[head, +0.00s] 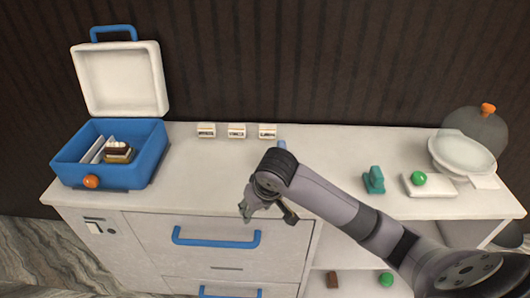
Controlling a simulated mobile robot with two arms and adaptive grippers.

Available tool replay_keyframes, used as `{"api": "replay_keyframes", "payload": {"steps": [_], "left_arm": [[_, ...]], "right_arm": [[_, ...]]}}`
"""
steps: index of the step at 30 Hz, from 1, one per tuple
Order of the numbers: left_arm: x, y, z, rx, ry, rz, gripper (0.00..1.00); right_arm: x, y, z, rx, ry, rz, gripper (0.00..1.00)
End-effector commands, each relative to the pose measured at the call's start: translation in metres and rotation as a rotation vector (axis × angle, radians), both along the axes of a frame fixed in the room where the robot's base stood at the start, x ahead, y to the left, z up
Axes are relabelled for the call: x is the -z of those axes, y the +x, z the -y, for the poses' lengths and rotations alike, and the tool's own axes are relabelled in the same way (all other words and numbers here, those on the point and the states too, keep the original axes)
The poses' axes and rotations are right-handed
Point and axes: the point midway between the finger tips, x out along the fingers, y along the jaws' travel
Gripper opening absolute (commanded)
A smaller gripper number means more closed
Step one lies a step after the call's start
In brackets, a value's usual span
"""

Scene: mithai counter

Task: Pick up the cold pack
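No cold pack can be told for sure. A small blue thing (282,145) shows at the back of the counter, mostly hidden behind my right arm; I cannot tell what it is. An open blue box (140,172) with a raised white lid (121,80) stands at the left, holding a brown-and-white item (119,152) and pale flat pieces (96,150). My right gripper (267,214) reaches in from the right, over the counter's front edge near the drawer. Its fingers look spread, with nothing seen between them. My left gripper is not in view.
Three small white blocks (237,130) stand in a row at the back. At the right are a teal stamp-like object (374,180), a green ball (418,178) on a white slab (440,189), and a white bowl (462,155) by a grey dome (478,124). The counter's middle left is clear.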

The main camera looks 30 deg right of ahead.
Motion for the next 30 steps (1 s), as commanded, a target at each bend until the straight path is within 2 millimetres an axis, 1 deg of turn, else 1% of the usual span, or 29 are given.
{"api": "replay_keyframes", "payload": {"steps": [1,6,11,14,18,22,24,26,28,30], "left_arm": [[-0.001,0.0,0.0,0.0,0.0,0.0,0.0],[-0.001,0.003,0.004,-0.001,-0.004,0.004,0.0],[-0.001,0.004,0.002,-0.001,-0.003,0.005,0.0],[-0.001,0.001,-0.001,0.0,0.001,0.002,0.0],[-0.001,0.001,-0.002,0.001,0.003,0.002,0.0],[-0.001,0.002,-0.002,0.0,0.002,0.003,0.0],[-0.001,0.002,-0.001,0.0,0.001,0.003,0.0],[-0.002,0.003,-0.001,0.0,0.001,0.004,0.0],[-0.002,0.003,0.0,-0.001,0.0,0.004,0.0],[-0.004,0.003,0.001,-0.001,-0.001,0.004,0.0]], "right_arm": [[-0.012,0.003,0.005,0.009,-0.013,0.004,0.45],[-0.032,0.017,0.022,0.068,-0.027,0.002,0.45],[-0.056,0.032,0.042,0.143,-0.037,0.004,0.45],[-0.076,0.042,0.058,0.203,-0.044,0.008,0.45],[-0.109,0.054,0.085,0.312,-0.047,0.015,0.45],[-0.14,0.06,0.11,0.416,-0.039,0.022,0.45],[-0.15,0.061,0.118,0.452,-0.035,0.022,0.45],[-0.153,0.061,0.122,0.468,-0.032,0.021,0.45],[-0.151,0.063,0.124,0.478,-0.029,0.018,0.45],[-0.142,0.066,0.126,0.479,-0.031,0.016,0.45]]}}
